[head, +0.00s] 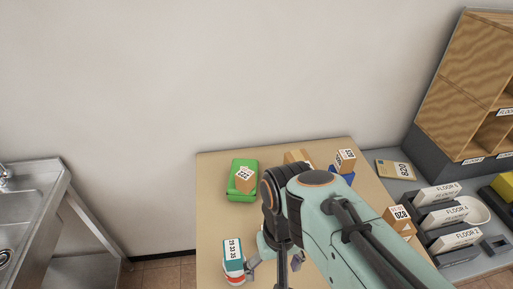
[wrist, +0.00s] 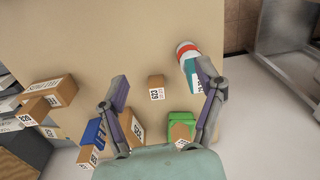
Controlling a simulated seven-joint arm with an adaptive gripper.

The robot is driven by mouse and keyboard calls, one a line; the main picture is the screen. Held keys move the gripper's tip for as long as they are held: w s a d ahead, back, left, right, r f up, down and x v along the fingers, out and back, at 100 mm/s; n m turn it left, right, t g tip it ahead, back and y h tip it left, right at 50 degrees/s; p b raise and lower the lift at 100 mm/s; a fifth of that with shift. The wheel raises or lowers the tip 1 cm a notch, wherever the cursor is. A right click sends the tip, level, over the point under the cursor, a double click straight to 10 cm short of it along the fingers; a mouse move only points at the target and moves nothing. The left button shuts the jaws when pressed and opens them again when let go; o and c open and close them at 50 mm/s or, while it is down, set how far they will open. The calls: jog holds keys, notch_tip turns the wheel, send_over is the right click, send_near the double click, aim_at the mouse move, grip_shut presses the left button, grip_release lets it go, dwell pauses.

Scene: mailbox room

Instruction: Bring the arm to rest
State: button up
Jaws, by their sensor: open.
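My gripper (head: 273,262) is over the front part of the wooden table (head: 215,190), with its fingers spread and partly hidden by my arm in the head view. In the wrist view my gripper (wrist: 161,78) is open, with nothing held between its fingers. A small labelled cardboard box (wrist: 156,81) lies on the table below the gap between the fingers.
A green tray (head: 235,165) holds a cardboard box (head: 245,180). A blue tray (head: 349,176) with a box (head: 345,160) is at the back right. Another box (head: 398,220) is at the right. A grey counter (head: 400,181) with floor-labelled bins adjoins; a metal sink (head: 35,200) stands left.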

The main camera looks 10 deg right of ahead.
jog(key=s+d, duration=0.1)
jog(key=s, duration=0.6)
jog(key=shift+d+f+n, duration=0.3)
jog(key=shift+d+f, duration=0.05)
jog(key=shift+f, duration=0.1)
dwell(0.5)
